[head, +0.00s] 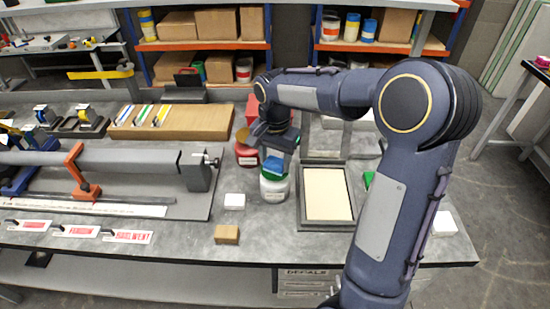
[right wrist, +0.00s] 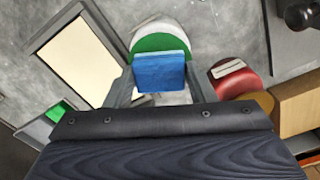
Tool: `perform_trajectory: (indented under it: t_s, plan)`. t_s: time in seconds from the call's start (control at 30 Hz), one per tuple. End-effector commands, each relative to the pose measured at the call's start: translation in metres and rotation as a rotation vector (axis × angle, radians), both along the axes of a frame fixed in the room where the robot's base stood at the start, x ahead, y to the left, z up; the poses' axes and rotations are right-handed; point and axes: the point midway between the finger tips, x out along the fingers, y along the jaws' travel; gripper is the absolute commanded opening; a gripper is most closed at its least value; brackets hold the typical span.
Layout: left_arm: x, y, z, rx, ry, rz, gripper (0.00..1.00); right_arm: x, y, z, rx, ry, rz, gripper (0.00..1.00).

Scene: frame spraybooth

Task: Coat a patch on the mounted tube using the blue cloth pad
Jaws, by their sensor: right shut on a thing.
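The grey mounted tube (head: 130,160) lies across the left of the bench in the head view, with an orange clamp (head: 80,178) near its middle and a dark block (head: 197,172) at its right end. My right gripper (head: 276,152) points down and is shut on the blue cloth pad (head: 274,163). The pad also shows between the fingers in the right wrist view (right wrist: 160,72). It is right over a white jar (head: 274,190) with a green top (right wrist: 152,42); I cannot tell whether they touch. My left gripper is not in view.
A framed cream panel (head: 327,194) lies right of the jar. A wooden board (head: 180,122) with coloured strips lies behind the tube. Red-lettered labels (head: 128,236) lie in front.

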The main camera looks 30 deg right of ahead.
Motion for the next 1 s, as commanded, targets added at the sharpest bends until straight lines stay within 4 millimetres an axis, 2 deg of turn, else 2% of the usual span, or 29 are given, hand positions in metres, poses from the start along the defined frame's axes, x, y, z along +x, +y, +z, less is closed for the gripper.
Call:
perform_trajectory:
  t_s: [0.17,1.0]
  plan:
    - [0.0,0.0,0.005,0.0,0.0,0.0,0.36,-0.001,0.0,0.005,0.0,0.005,0.0,0.32]
    - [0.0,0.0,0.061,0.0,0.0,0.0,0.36,0.0,0.0,0.07,0.0,0.001,0.0,0.32]
